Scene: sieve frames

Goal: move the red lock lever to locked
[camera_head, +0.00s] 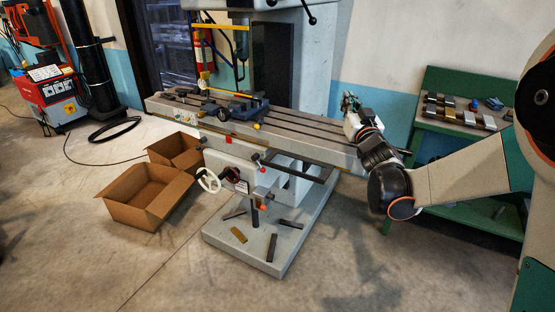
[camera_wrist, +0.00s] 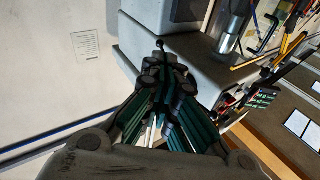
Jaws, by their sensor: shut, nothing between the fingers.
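A grey milling machine (camera_head: 315,57) stands in the middle of the head view, with a long slotted table (camera_head: 310,128). Several small red parts show on its front: a red tab (camera_head: 228,140) on the table edge, a red knob (camera_head: 256,157) below it and an orange-red knob (camera_head: 264,208) lower down. I cannot tell which of these is the lock lever. My gripper (camera_head: 349,101) is up at the right end of the table, apart from these red parts. In the wrist view my gripper (camera_wrist: 164,62) is shut and empty, and no red lever can be made out there.
A vice (camera_head: 240,106) sits on the table. A white handwheel (camera_head: 209,181) sticks out at the front. Two open cardboard boxes (camera_head: 148,219) lie on the floor at the left. A green bench (camera_head: 440,126) with metal blocks stands at the right. Loose bars lie on the machine's base (camera_head: 222,237).

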